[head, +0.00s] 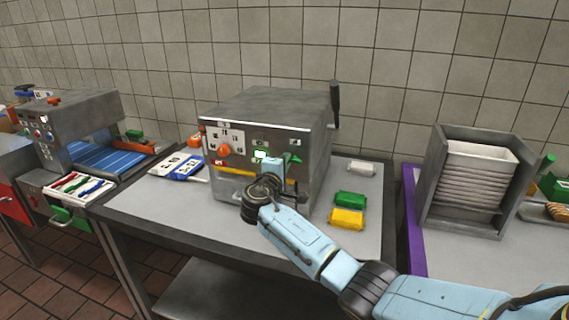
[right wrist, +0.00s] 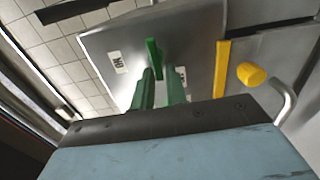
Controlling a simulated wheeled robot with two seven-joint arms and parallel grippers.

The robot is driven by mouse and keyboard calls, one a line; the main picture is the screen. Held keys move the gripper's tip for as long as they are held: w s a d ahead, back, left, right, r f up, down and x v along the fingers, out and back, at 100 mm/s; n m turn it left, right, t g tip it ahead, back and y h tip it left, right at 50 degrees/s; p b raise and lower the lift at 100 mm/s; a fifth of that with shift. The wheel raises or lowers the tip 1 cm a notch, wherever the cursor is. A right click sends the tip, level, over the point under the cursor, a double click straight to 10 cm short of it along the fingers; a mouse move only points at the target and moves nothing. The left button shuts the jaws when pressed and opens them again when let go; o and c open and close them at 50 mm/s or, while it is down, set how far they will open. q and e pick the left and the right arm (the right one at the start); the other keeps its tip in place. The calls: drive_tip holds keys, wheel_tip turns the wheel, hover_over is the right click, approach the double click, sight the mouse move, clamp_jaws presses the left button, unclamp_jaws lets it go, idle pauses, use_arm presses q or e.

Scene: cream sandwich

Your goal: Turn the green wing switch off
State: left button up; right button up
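The green wing switch (head: 293,158) is on the front of the grey metal machine (head: 268,112), right of a small lit green panel. In the right wrist view the wing (right wrist: 153,58) stands roughly upright. An "ON" label (right wrist: 118,62) is at its left, and another label at its right is partly hidden by a finger. My right gripper (head: 268,180) is in front of the machine. Its two green fingers (right wrist: 162,82) are apart, just before the wing, whose lower end shows between them. I cannot tell whether they touch it. My left gripper is out of view.
An orange knob (head: 224,150) and a yellow bar share the machine front. Green (head: 350,199) and yellow (head: 346,218) blocks lie on the table to the right. A rack of trays (head: 475,180) stands further right. A blue-white box (head: 180,166) lies left.

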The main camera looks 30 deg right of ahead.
drive_tip(key=shift+o, duration=1.4)
drive_tip(key=shift+a, duration=0.1)
drive_tip(key=v, duration=1.3)
drive_tip(key=shift+s, duration=0.2)
